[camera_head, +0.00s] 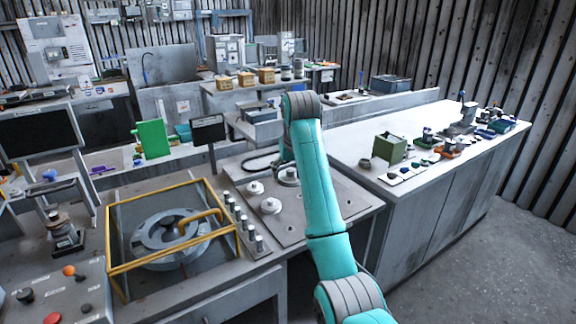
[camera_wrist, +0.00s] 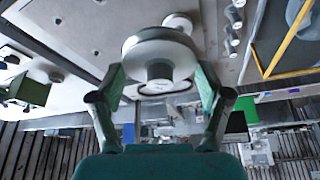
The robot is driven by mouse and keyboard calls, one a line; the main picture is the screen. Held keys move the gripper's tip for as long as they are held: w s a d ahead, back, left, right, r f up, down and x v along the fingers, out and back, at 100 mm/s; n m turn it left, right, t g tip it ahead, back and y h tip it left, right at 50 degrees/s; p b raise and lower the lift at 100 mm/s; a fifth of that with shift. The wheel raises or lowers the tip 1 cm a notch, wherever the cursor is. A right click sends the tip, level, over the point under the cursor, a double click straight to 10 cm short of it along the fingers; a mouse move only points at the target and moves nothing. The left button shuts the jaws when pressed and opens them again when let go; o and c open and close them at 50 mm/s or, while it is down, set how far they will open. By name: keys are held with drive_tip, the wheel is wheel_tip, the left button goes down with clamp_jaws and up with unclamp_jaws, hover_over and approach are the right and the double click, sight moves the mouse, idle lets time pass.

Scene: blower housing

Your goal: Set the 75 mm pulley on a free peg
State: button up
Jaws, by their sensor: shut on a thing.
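My gripper (camera_wrist: 160,74) is shut on a grey round pulley (camera_wrist: 160,47), with a finger at each side of its rim. The pulley's short hub faces the wrist camera. In the head view the held pulley (camera_head: 289,177) shows just left of my arm, over or close to the grey plate (camera_head: 322,192); I cannot tell if it touches. My arm hides most of the gripper there.
A yellow frame (camera_head: 120,268) surrounds a round grey housing (camera_head: 160,240) to the left. A dark belt loop (camera_head: 258,165) lies at the plate's back. A green box (camera_head: 389,147) and small parts occupy the right bench. The plate's front right is clear.

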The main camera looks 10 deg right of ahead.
hover_over(289, 226)
drive_tip(key=s, duration=0.2)
drive_tip(key=shift+w+f, duration=0.15)
drive_tip(key=shift+f, duration=3.9)
drive_tip(key=shift+w+f, duration=0.1)
drive_tip(key=shift+f, duration=3.95)
drive_tip(key=shift+f, duration=1.2)
drive_tip(key=o, duration=1.2)
drive_tip(key=shift+r, duration=0.2)
drive_tip(key=shift+r, duration=3.6)
drive_tip(key=shift+s, duration=0.1)
